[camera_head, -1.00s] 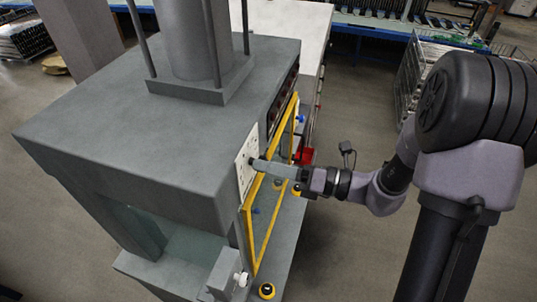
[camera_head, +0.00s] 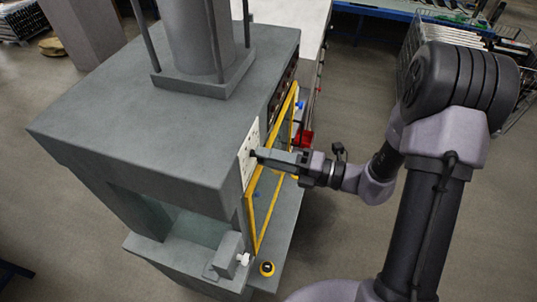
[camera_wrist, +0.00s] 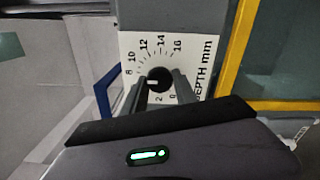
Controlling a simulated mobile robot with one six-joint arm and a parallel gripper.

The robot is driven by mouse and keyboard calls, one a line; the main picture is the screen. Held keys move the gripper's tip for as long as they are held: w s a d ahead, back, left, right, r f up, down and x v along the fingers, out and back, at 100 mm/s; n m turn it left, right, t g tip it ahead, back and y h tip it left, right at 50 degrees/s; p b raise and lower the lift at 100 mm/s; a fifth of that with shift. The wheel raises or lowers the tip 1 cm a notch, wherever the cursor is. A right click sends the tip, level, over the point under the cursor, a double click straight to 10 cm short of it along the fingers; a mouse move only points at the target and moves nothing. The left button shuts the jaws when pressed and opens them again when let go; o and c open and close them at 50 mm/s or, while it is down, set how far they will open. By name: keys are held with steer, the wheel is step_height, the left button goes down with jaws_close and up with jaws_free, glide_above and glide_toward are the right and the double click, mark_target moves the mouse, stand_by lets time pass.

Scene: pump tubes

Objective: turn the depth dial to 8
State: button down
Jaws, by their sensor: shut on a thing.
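The depth dial (camera_wrist: 160,79) is a round black knob on a white plate (camera_wrist: 190,66) printed "DEPTH mm", with numbers around it. A short white pointer mark on the knob faces left in the wrist view, close to the 8; the exact reading is hard to tell. The grey fingers of my gripper (camera_wrist: 160,85) are shut on the dial, one on each side. They cover the numbers between 2 and 8. In the head view my gripper (camera_head: 260,154) reaches the white plate (camera_head: 250,150) on the grey press (camera_head: 165,130); the dial is hidden there.
A yellow-framed guard (camera_head: 262,225) stands right beside the plate. A blue handle-like part (camera_wrist: 104,92) is left of my fingers. Open floor lies right of the press.

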stand_by(0.3)
steer(key=c, duration=1)
jaws_free()
steer(key=shift+d, duration=0.1)
steer(key=b+v, duration=0.4)
steer(key=v, duration=1.3)
steer(key=shift+d, duration=0.15)
